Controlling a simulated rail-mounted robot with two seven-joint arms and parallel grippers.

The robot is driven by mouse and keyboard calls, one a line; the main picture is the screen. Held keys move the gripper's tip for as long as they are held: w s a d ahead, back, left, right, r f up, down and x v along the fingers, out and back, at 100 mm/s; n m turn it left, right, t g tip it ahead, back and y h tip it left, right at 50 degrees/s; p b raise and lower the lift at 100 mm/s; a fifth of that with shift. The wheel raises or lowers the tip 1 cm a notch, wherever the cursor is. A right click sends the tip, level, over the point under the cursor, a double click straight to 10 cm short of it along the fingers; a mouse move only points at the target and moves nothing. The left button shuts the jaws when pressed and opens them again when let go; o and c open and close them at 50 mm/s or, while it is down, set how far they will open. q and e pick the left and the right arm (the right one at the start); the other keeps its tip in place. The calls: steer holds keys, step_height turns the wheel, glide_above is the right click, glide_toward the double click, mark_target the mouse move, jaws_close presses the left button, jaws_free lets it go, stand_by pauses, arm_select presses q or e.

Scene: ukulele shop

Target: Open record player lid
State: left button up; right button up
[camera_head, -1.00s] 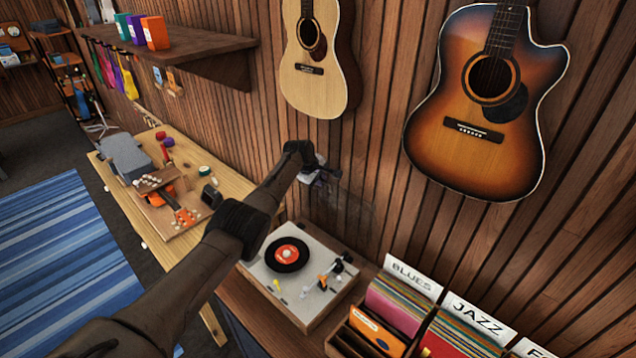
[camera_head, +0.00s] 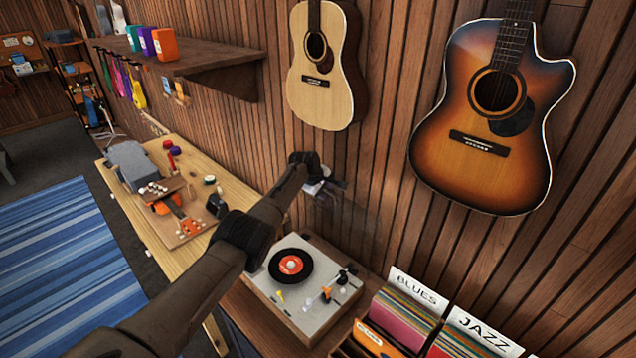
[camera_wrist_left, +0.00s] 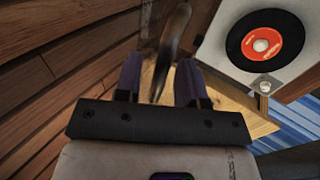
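The record player (camera_head: 322,312) stands on the wooden counter with an orange-labelled black record (camera_head: 291,265) on its pale deck. The deck is uncovered. A faint see-through panel, seemingly the lid (camera_head: 348,216), stands raised at the back near the wall; its outline is hard to make out. My left gripper (camera_head: 328,188) is at the panel's upper edge, above and behind the deck. In the left wrist view, the fingers of my left gripper (camera_wrist_left: 160,70) are apart, with a dark curved shape between or beyond them. I cannot tell whether they touch the panel. My right gripper is not in view.
Record bins with a BLUES sign (camera_head: 414,295) stand right of the player. A workbench (camera_head: 165,240) with a small ukulele (camera_head: 183,219) is at the left. Two guitars and a shelf (camera_head: 190,62) are on the slatted wall. My left arm crosses above the bench.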

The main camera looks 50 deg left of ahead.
arm_select(q)
steer(key=shift+s+r+p, duration=0.25)
steer(key=shift+r+p, duration=0.2)
steer(key=shift+r, duration=0.1)
steer(key=shift+p+v, duration=0.6)
steer(key=shift+v, duration=0.3)
steer(key=a+b+v, duration=0.1)
steer(key=v, duration=0.9)
steer(key=shift+s+d+r, duration=0.2)
steer(key=shift+d+r, duration=0.05)
steer(key=shift+d, duration=0.3)
